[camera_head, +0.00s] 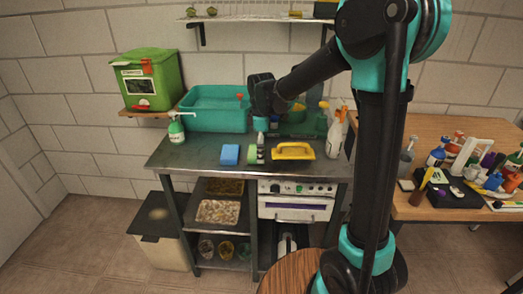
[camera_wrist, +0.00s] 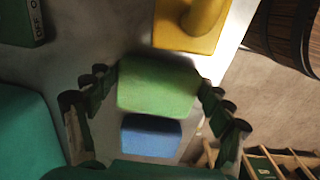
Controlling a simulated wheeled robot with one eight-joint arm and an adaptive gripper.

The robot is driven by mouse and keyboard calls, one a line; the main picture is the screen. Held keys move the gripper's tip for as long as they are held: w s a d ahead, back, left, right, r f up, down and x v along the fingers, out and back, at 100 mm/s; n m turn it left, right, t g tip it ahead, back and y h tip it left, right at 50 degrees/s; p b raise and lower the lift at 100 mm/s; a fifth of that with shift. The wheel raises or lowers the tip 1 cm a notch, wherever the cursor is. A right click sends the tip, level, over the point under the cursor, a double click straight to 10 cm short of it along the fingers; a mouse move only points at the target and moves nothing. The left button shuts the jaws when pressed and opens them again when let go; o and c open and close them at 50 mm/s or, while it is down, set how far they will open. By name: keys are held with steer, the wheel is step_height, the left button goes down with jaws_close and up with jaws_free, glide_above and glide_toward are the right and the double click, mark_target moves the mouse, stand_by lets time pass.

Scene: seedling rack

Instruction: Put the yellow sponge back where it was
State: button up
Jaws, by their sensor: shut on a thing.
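My gripper (camera_head: 257,148) points down over the metal worktop (camera_head: 190,150). Its fingers stand on both sides of a green sponge-like block (camera_wrist: 158,88) and are shut on it; the block also shows small and partly covered in the head view. Whether the block touches the worktop I cannot tell. A blue sponge (camera_head: 230,154) lies just left of it; it also shows in the wrist view (camera_wrist: 151,136). A yellow tool with a handle (camera_head: 293,151) lies just right; it shows at the wrist view's top (camera_wrist: 188,38). I see no block that is clearly a yellow sponge.
A teal basin (camera_head: 214,108) stands behind on the left, with a green soap bottle (camera_head: 176,128) beside it. A white spray bottle (camera_head: 337,135) stands at the worktop's right. A wooden table (camera_head: 430,128) at right is crowded. The worktop's front left is clear.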

steer(key=shift+f, duration=0.1)
steer(key=o, duration=1.1)
step_height(320, 180, up, 12)
steer(key=shift+s, duration=0.1)
